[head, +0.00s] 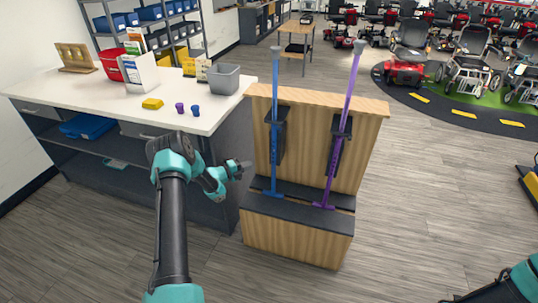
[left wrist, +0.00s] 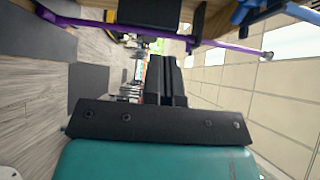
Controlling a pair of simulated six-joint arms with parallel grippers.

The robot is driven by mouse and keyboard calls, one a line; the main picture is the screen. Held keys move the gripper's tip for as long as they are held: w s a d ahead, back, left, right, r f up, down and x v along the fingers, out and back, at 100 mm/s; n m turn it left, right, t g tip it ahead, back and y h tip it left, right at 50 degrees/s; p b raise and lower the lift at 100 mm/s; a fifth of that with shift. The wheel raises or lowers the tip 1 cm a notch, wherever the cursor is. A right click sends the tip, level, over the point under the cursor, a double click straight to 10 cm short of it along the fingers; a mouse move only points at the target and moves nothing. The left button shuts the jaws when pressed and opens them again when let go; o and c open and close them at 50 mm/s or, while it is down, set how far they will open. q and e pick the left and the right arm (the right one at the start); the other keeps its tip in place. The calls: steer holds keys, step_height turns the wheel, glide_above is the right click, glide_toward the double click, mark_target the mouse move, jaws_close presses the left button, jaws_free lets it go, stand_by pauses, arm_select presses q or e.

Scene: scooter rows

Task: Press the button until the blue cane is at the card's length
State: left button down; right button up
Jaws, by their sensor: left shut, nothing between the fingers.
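The blue cane (head: 274,150) stands upright in a wooden stand (head: 300,243), through a black bracket. It also shows at the top right of the left wrist view (left wrist: 262,12). A purple cane (head: 342,120) stands to its right, slightly tilted; it crosses the top of the wrist view (left wrist: 225,44). A white card in a holder (head: 142,75) stands on the counter; its print is too small to read. My left gripper (head: 246,164) is shut and empty, left of the blue cane's lower shaft, apparently apart from it. No button can be made out clearly.
The white counter (head: 120,118) holds a grey bin (head: 224,78), a red basket (head: 110,64), a yellow block (head: 152,103) and small purple (head: 180,107) and blue (head: 196,111) pieces. Part of my right arm shows at bottom right. The floor right of the stand is clear.

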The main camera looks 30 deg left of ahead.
mark_target(273, 150)
arm_select(q)
steer(key=w+a+x, duration=0.1)
steer(key=a+x, duration=0.1)
steer(key=x, duration=1)
steer(key=shift+w, duration=0.55)
